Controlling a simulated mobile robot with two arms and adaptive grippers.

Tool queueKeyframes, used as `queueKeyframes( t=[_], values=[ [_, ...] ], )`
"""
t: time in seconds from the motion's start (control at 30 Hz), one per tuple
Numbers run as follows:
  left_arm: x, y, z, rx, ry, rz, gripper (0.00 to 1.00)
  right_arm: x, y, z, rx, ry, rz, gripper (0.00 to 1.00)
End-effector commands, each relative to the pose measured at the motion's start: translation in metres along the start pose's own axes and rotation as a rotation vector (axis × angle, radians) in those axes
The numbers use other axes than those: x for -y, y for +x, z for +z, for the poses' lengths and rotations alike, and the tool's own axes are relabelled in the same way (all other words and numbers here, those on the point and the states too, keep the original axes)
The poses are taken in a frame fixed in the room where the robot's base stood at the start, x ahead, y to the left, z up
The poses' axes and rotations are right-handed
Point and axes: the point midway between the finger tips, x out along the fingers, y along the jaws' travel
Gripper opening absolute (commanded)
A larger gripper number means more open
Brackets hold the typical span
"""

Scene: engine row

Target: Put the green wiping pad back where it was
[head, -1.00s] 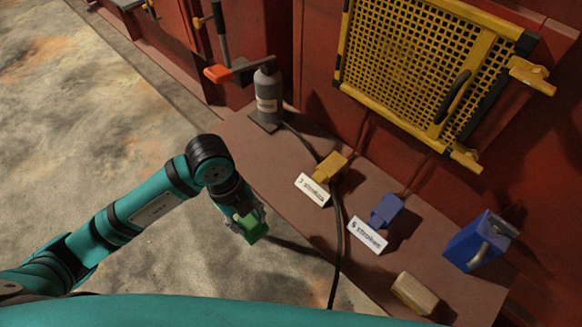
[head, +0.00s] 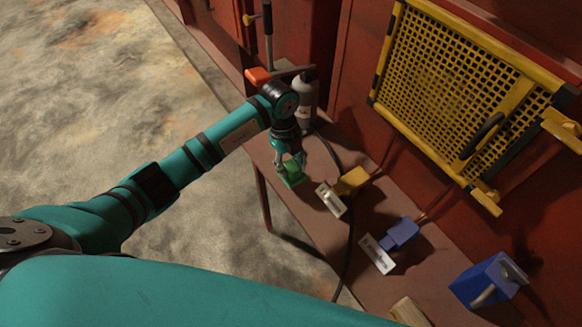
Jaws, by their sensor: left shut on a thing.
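The green wiping pad (head: 291,174) is a small green block. My left gripper (head: 290,164) is shut on it from above. The pad is over the left part of the brown bench (head: 325,233), close to the bench's near edge; I cannot tell whether it touches the top. The pad is left of the yellow block and its white label. My right gripper is not in view.
A yellow block (head: 352,181) and a blue block (head: 401,233) stand by white labels. A grey bottle (head: 306,95) stands behind my wrist. A dark cable crosses the bench. A blue padlock-like box (head: 487,281) and a tan block (head: 408,312) are at right.

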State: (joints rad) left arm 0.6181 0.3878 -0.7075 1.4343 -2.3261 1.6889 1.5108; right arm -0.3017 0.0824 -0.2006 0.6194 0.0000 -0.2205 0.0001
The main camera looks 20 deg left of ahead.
Motion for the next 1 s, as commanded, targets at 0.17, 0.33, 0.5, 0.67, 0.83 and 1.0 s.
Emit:
queueKeyframes(
  t=[0.17, 0.33, 0.5, 0.67, 0.83, 1.0],
  values=[
    [0.004, 0.014, 0.005, -0.004, -0.002, 0.005, 0.07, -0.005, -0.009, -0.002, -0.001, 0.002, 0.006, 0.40],
    [0.004, 0.033, 0.009, -0.001, -0.001, 0.001, 0.07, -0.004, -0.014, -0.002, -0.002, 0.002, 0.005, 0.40],
    [0.004, 0.035, 0.010, 0.000, 0.000, -0.001, 0.07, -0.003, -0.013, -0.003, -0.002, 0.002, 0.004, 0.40],
    [0.004, 0.035, 0.010, 0.000, 0.000, 0.000, 0.47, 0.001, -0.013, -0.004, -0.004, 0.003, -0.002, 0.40],
    [0.004, 0.035, 0.010, 0.000, 0.000, 0.000, 0.56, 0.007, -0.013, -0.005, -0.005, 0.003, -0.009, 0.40],
    [0.004, 0.034, 0.010, 0.000, 0.000, 0.000, 0.56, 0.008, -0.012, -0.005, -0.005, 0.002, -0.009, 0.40]
  ],
)
